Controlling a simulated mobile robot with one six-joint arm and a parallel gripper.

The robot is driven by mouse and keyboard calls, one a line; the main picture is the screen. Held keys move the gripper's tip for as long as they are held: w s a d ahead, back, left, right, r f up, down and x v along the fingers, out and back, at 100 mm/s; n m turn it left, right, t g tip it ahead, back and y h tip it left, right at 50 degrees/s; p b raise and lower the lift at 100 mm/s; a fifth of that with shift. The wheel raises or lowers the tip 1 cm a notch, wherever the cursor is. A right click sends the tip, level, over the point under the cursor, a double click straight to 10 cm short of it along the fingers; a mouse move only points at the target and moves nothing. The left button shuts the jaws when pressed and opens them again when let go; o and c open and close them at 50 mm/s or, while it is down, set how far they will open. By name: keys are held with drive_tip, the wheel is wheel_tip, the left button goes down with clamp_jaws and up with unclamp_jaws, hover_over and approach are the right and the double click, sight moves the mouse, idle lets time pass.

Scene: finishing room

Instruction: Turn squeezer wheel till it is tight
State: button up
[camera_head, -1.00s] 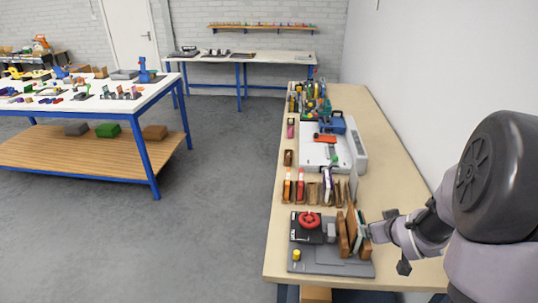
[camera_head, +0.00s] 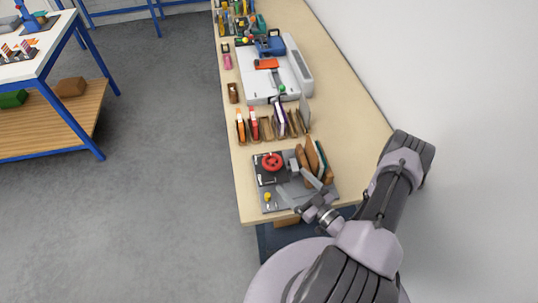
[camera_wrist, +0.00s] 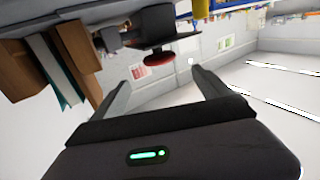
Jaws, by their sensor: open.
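The red squeezer wheel (camera_head: 272,161) sits on a dark block (camera_head: 268,175) on a grey base plate (camera_head: 275,203) at the near end of the bench. In the wrist view the wheel (camera_wrist: 159,58) shows past my fingertips, in a tilted picture. Brown boards (camera_head: 302,160) with a teal-edged piece (camera_head: 313,158) between them stand right of the wheel. My gripper (camera_head: 292,196) is over the front of the base plate, on the near side of the wheel. Its fingers are apart with nothing between them, and they do not touch the wheel.
A yellow knob (camera_head: 267,197) stands at the plate's front left. Upright holders with orange and purple-edged pieces (camera_head: 252,124) stand behind the plate. A white and grey machine (camera_head: 270,75) lies farther back. The wooden bench (camera_head: 335,128) is bare along its right side.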

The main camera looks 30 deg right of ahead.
sight(271, 160)
drive_tip(key=w, duration=0.4)
drive_tip(key=w+a, duration=0.1)
drive_tip(key=w, duration=0.3)
drive_tip(key=w+a, duration=0.1)
drive_tip(key=w, duration=0.3)
drive_tip(key=shift+a+f, duration=0.1)
drive_tip(key=shift+a, duration=0.1)
drive_tip(key=c, duration=1.4)
